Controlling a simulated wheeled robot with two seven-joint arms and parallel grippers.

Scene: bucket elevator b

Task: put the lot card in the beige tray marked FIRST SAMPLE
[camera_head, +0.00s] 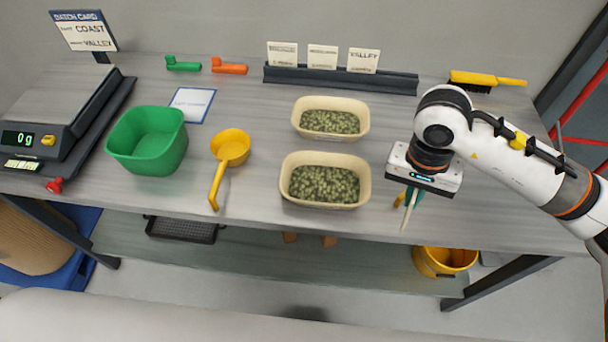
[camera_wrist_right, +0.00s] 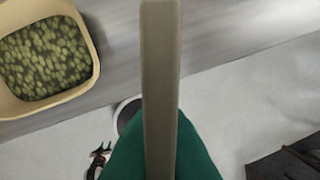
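Two beige trays with green pellets stand on the table, a rear one (camera_head: 362,131) and a front one (camera_head: 365,187). I see no readable marking on either. One tray also shows at the upper left of the right wrist view (camera_wrist_right: 92,52). My right gripper (camera_head: 408,206) points down right of the front tray. My left gripper is out of view.
A yellow scoop (camera_head: 231,148), green bin (camera_head: 148,143) and scale (camera_head: 52,122) stand on the left. A blue-edged sheet (camera_head: 193,104) lies behind the scoop. A brush (camera_head: 485,80) lies back right. The dark rack (camera_head: 340,79) runs behind the trays. A yellow bucket (camera_head: 440,262) sits below.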

